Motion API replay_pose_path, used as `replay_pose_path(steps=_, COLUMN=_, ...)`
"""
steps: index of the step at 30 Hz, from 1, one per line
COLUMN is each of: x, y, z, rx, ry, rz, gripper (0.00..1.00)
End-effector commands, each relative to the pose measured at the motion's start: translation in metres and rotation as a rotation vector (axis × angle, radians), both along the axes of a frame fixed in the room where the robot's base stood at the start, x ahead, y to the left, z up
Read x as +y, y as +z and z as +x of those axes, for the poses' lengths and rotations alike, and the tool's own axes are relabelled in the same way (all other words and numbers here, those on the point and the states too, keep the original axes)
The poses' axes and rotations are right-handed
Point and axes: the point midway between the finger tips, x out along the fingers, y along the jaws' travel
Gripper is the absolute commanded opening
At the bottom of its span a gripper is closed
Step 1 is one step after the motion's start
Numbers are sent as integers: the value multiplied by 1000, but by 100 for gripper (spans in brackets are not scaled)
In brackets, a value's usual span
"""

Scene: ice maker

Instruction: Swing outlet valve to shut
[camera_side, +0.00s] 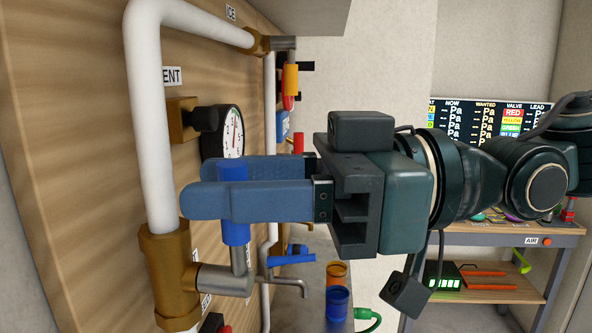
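A brass valve body (172,270) stands in the white pipe at the lower left, with a steel spout to its right. Its blue sleeved lever (236,234) points upright. My gripper (208,185) reaches in from the right with its two blue fingers on either side of this lever. The near finger hides the lever's middle, and the far finger passes behind its top. I cannot tell whether both fingers touch the lever. No readable label confirms which valve is the outlet; the labels near it are partly hidden.
A gauge (222,132) sits on the wooden panel (75,150) behind the fingers. Another blue lever (292,260) lies level behind the spout. Orange (337,272) and blue (338,297) cylinders stand below. A shelf (500,237) and a display board (490,120) are at the right.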

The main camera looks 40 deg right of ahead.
Motion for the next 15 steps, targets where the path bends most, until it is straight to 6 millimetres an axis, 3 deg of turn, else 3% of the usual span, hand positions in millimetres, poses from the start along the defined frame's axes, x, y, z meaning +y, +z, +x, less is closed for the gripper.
replay_pose_path(steps=11, x=3, y=0, z=2, rx=-1, ry=0, rz=1, gripper=37)
replay_pose_path(steps=12, x=3, y=0, z=2, rx=-1, ry=0, rz=1, gripper=35)
replay_pose_path(steps=15, x=3, y=0, z=2, rx=-1, ry=0, rz=1, gripper=16)
